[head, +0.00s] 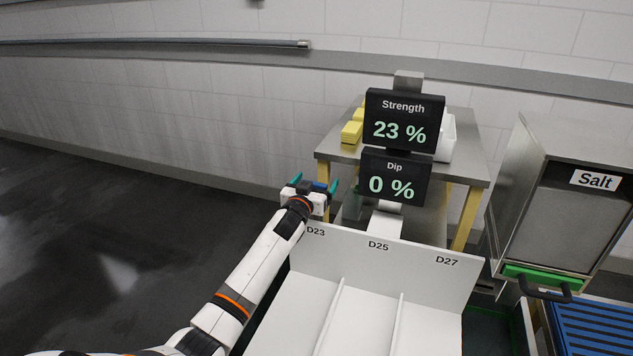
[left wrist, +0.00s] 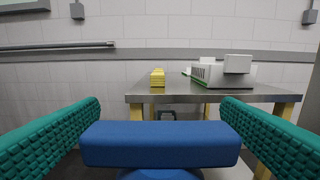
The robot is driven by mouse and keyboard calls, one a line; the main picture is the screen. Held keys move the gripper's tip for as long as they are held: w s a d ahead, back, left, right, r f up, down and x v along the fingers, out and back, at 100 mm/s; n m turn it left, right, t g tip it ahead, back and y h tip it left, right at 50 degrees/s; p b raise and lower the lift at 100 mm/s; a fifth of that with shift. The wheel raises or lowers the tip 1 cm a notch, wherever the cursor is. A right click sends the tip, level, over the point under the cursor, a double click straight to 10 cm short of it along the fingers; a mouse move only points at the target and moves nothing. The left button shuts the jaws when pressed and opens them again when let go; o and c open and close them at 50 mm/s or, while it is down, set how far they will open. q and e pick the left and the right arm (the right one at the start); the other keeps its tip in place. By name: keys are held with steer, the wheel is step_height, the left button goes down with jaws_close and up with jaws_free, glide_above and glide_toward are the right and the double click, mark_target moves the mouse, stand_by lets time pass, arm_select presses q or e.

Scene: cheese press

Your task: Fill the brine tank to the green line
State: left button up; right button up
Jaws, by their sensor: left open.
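My left gripper (head: 314,182) is open, its green fingers spread wide, just past the D23 corner of a white divided rack (head: 375,262). In the left wrist view a blue bar (left wrist: 160,143) lies crosswise between the open fingers, and neither finger closes on it. I cannot tell whether the bar is a handle or part of the gripper. A Strength display (head: 402,120) reads 23 % and a Dip display (head: 394,178) below it reads 0 %. I cannot make out the brine tank or a green line. My right gripper is not in view.
A steel table (head: 458,157) with yellow legs stands behind the displays. A steel Salt bin (head: 570,215) with a dark handle and a blue slatted surface (head: 600,328) are at right. The dark floor at left is clear.

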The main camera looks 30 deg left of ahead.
arm_select(q)
steer(key=shift+w+a, duration=0.1)
steer(key=shift+w, duration=0.35)
steer(key=c, duration=1)
steer(key=n+y+b, duration=0.1)
steer(key=y+b, duration=0.1)
steer(key=b, duration=0.1)
steer(key=n+g+y+b, duration=0.1)
steer(key=n+y+b, duration=0.1)
steer(key=b, duration=0.1)
steer(key=shift+a+f+g+b, duration=0.1)
steer(key=shift+f+g+b, duration=0.1)
steer(key=shift+g+b, duration=0.15)
steer(key=shift+s+a+r+y+b, duration=0.1)
steer(key=shift+r+y+b, duration=0.05)
steer(key=shift+y+b, duration=0.25)
steer(key=shift+n+g, duration=0.25)
steer(key=shift+n, duration=0.05)
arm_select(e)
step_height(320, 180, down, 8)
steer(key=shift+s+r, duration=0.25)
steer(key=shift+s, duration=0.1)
arm_select(q)
steer(key=shift+r, duration=0.1)
steer(key=o, duration=1)
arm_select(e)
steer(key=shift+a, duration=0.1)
